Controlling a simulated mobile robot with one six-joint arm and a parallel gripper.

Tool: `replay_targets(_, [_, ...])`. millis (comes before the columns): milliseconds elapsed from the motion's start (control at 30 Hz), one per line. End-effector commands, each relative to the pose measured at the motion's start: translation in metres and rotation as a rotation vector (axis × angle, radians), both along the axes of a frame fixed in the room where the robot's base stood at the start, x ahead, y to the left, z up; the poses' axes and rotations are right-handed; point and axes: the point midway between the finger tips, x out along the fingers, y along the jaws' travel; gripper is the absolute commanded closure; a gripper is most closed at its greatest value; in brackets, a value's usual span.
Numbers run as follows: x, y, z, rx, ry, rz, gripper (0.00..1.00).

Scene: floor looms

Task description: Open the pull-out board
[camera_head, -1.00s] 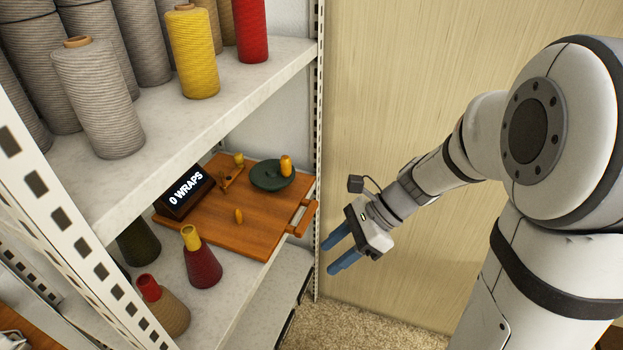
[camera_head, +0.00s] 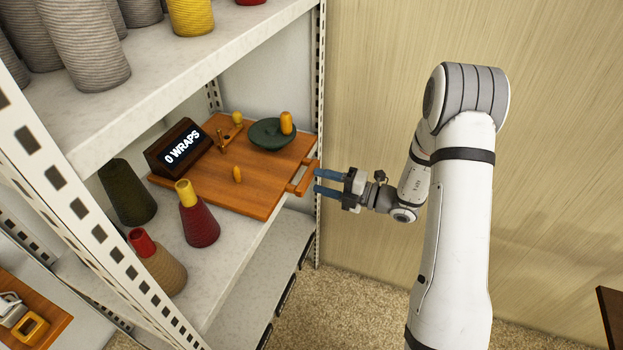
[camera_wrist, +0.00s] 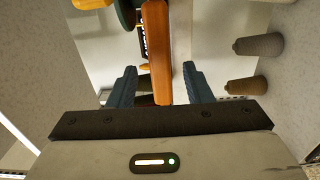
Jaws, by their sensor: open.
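The pull-out board (camera_head: 252,196) is an orange-brown wooden board lying on the middle shelf, with a bar handle (camera_head: 304,179) at its right edge. My gripper (camera_head: 317,181) is at the handle, with its blue fingers pointing left toward it. In the wrist view the handle bar (camera_wrist: 158,50) stands between the two open fingers (camera_wrist: 160,88). I see gaps on both sides of the bar, so the fingers do not appear to be closed on it. On the board are a "0 WRAPS" display (camera_head: 180,148), a dark green disc (camera_head: 271,135) with an orange knob, and small wooden pieces.
Cones of yarn, dark red (camera_head: 199,220), tan (camera_head: 158,262) and dark green (camera_head: 127,192), stand in front on the same shelf. The upper shelf (camera_head: 190,62) holds more cones. A perforated shelf post (camera_head: 319,110) rises just beside the handle. Open carpet (camera_head: 340,310) lies below.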

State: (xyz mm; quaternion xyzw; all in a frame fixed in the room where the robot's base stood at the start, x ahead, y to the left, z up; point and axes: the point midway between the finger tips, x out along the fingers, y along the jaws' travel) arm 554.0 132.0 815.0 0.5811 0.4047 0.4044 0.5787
Motion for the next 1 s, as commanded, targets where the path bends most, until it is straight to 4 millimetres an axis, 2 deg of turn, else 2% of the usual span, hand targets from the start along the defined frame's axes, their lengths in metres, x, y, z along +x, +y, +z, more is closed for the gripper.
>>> replay_targets(100, [0.006, 0.02, 0.0, 0.0, -0.001, 0.005, 0.55])
replay_targets(300, [0.014, 0.04, 0.0, -0.002, -0.002, 0.004, 0.55])
replay_targets(633, [0.015, 0.043, 0.0, -0.003, -0.002, 0.002, 0.55])
replay_targets(1000, [0.015, 0.044, 0.0, -0.003, -0.002, 0.004, 0.85])
